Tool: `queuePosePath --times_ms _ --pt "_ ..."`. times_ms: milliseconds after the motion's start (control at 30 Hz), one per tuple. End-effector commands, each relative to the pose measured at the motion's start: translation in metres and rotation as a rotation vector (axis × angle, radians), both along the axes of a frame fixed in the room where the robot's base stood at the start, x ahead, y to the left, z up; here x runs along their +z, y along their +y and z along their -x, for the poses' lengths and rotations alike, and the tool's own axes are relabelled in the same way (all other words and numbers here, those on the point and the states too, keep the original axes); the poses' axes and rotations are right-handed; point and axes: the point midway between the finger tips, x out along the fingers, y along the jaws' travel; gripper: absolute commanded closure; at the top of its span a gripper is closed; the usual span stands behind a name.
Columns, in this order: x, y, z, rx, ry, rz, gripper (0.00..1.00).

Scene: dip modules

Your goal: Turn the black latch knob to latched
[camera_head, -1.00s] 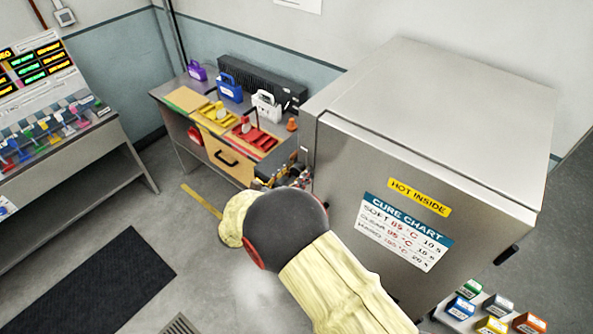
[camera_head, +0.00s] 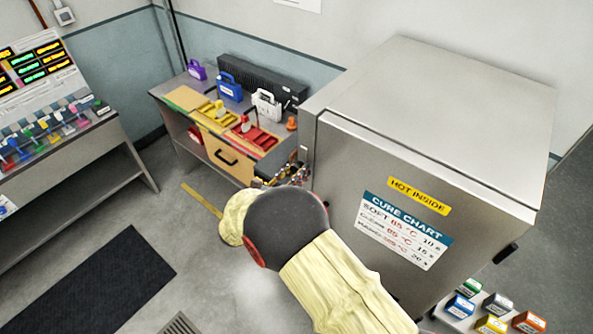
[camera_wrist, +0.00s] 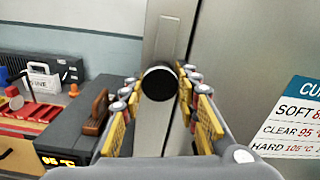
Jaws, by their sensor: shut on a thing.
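The black latch knob (camera_wrist: 158,83) is a round black knob on a pale metal strip at the edge of the oven door. In the wrist view it sits between the two fingers of my gripper (camera_wrist: 157,97), which is shut on it. In the head view my gripper (camera_head: 291,175) reaches to the left edge of the oven door (camera_head: 340,190), and my arm hides the knob there. The knob's turned position cannot be told.
The grey oven (camera_head: 440,100) carries a yellow "HOT INSIDE" label (camera_head: 419,196) and a cure chart (camera_head: 404,231). A bench (camera_head: 158,92) with coloured trays and containers stands to its left. A shelf of coloured bins (camera_head: 460,308) is at lower right. The floor at left has a dark mat (camera_head: 90,290).

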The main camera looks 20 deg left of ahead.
Motion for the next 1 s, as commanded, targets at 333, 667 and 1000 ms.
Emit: queuePosePath --times_ms 333,667,1000 --pt "-0.0002 0.0003 0.0 0.001 0.0 0.0 1.0" --pt "-0.0013 0.0006 0.0 0.001 -0.011 -0.026 1.0" --pt "-0.0047 0.0009 -0.0002 0.001 -0.088 -0.211 1.0"
